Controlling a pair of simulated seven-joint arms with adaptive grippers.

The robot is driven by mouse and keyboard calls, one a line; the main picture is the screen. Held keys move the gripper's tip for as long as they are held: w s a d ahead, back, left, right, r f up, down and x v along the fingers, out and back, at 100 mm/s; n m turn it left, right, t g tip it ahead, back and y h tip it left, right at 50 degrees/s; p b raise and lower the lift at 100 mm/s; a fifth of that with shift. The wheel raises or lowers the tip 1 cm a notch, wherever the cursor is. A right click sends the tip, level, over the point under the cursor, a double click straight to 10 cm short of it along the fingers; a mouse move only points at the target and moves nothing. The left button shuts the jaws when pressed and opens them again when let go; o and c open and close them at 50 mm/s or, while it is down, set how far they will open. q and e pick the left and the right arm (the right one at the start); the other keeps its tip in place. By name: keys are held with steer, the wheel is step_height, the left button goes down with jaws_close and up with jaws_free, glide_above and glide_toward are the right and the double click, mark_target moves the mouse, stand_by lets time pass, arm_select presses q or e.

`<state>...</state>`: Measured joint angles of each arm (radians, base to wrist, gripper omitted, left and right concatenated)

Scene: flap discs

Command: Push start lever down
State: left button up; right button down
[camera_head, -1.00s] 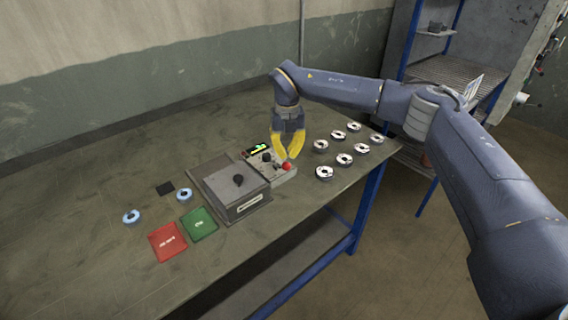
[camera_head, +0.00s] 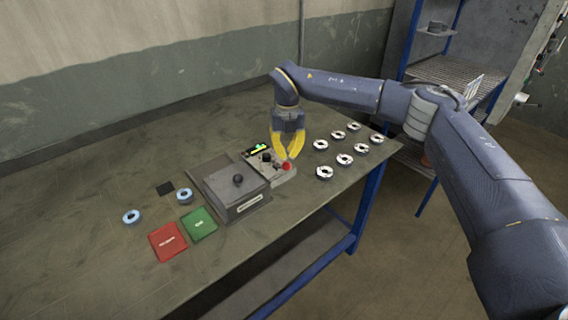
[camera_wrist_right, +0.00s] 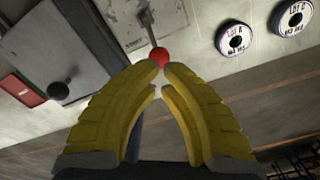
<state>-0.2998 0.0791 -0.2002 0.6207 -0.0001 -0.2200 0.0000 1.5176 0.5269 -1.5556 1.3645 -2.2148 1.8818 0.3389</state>
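The start lever has a red ball knob (camera_head: 286,167) and stands at the front right of a small grey control box (camera_head: 285,178) with a green-lit display (camera_head: 258,147). In the right wrist view the red knob (camera_wrist_right: 159,55) sits on a thin metal rod, just beyond my fingertips. My right gripper (camera_head: 287,158) points down at the knob with its yellow fingers. Its tips (camera_wrist_right: 160,69) are nearly together, right at the knob. They seem to touch it rather than enclose it. My left gripper is out of view.
A grey lidded box (camera_head: 235,190) with a black knob stands left of the control box. Several white-faced discs (camera_head: 345,159) lie to the right.

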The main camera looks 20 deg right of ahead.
mark_target(287, 162)
steer(key=shift+f, duration=0.45)
steer(key=shift+f, duration=2.4)
steer(key=shift+w+r, duration=0.1)
steer(key=shift+r, duration=4.45)
